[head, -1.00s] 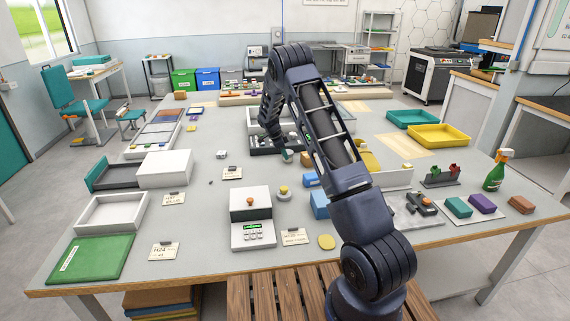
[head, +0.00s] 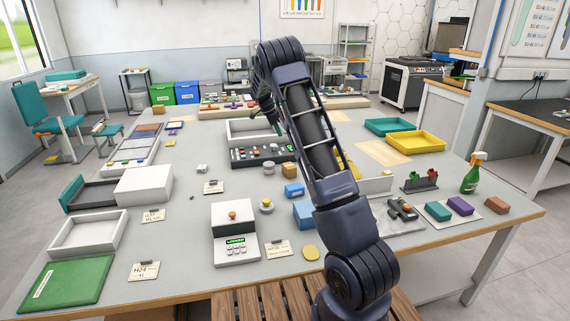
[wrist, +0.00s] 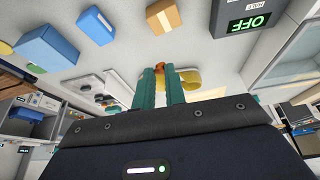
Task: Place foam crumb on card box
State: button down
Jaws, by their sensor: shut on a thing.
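A small brown-orange box with a pale stripe, which looks like the card box (head: 289,170), stands on the bench behind a small blue box. It also shows in the wrist view (wrist: 163,17), beyond my fingertips. My gripper (wrist: 160,72) has teal fingers shut on a small orange piece (wrist: 160,66), which I take to be the foam crumb. Little of the piece shows between the fingertips. The held piece appears apart from the card box.
A small blue box (head: 294,190) and a larger blue box (head: 304,214) stand near the card box. A grey pot (head: 269,168) is to its left. Bare bench lies to the left.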

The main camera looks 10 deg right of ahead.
notch_tip(320, 180, up, 2)
send_over(290, 165)
jog(key=a, duration=0.2)
jog(key=f, duration=1.9)
jog(key=shift+d+f, duration=0.2)
jog(key=shift+d, duration=0.1)
jog(key=shift+f, duration=0.15)
jog(key=c, duration=1.5)
grip_release()
jog(key=shift+o, duration=0.2)
